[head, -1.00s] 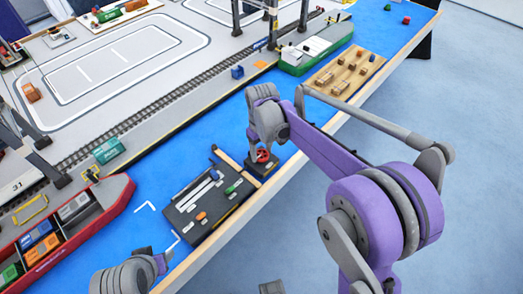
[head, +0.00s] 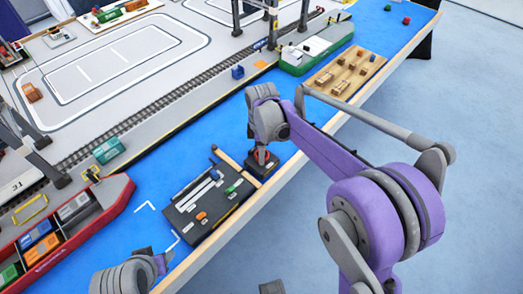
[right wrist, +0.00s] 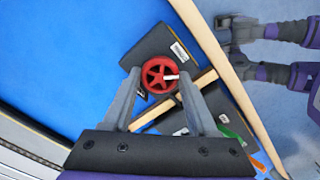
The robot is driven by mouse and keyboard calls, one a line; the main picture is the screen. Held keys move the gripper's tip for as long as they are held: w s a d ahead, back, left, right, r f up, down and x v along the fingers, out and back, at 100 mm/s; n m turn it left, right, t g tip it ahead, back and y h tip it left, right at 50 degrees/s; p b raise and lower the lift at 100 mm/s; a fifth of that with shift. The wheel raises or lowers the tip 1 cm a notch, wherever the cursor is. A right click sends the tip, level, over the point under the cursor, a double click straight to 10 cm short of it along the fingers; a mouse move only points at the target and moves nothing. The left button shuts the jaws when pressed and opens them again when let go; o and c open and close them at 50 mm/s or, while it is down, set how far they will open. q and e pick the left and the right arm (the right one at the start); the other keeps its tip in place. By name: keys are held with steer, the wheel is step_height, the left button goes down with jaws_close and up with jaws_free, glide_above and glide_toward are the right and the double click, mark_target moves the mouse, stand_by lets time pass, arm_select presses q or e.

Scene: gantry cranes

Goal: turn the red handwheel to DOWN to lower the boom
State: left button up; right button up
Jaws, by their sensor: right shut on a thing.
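The red handwheel (right wrist: 160,75) sits on a dark block (right wrist: 150,48) with white labels, whose lettering is too small to read. A white handle or mark on the wheel points right in the right wrist view. My right gripper (right wrist: 160,74) is shut on the wheel, one finger on each side of its rim. In the head view the wheel (head: 261,155) is mostly hidden under my right gripper (head: 262,149). My left gripper (head: 150,253) is low in the head view, apart from the wheel; its jaws are not clear. The boom is not clearly identifiable.
A dark panel (head: 187,213) with white strips and small coloured pieces lies beside the wheel block, with a wooden bar (head: 232,165) close by. A red ship (head: 105,207) is at left, a green ship (head: 305,60) behind. The blue surface (head: 165,160) between is mostly clear.

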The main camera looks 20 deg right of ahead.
steer(key=n, duration=0.7)
stand_by(0.7)
steer(key=o, duration=1.4)
steer(key=shift+r, duration=0.1)
step_height(320, 180, up, 11)
steer(key=shift+f+p, duration=0.15)
steer(key=shift+p, duration=0.35)
